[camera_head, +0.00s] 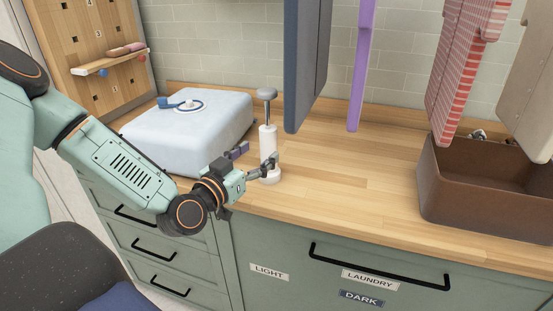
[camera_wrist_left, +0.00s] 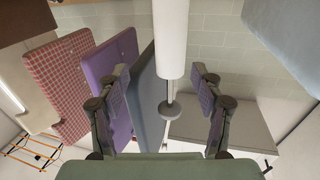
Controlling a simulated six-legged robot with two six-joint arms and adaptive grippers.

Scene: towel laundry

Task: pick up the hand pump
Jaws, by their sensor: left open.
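The hand pump (camera_head: 267,138) stands upright on the wooden counter, with a white body, a thin rod and a grey knob on top. My left gripper (camera_head: 258,164) is at the lower part of the pump, its fingers open on either side. In the left wrist view the picture is upside down; the pump's white body (camera_wrist_left: 171,40) and grey knob show between the two spread fingers of the gripper (camera_wrist_left: 165,74). Gaps show on both sides there, though I cannot tell exactly how deep the pump sits between the fingers. My right gripper is in neither view.
A pale blue padded block (camera_head: 190,135) with a blue-and-white fitting lies just left of the pump. A dark blue towel (camera_head: 306,60) and a purple towel (camera_head: 360,75) hang behind. A brown bin (camera_head: 490,190) stands at the right; the counter between is clear.

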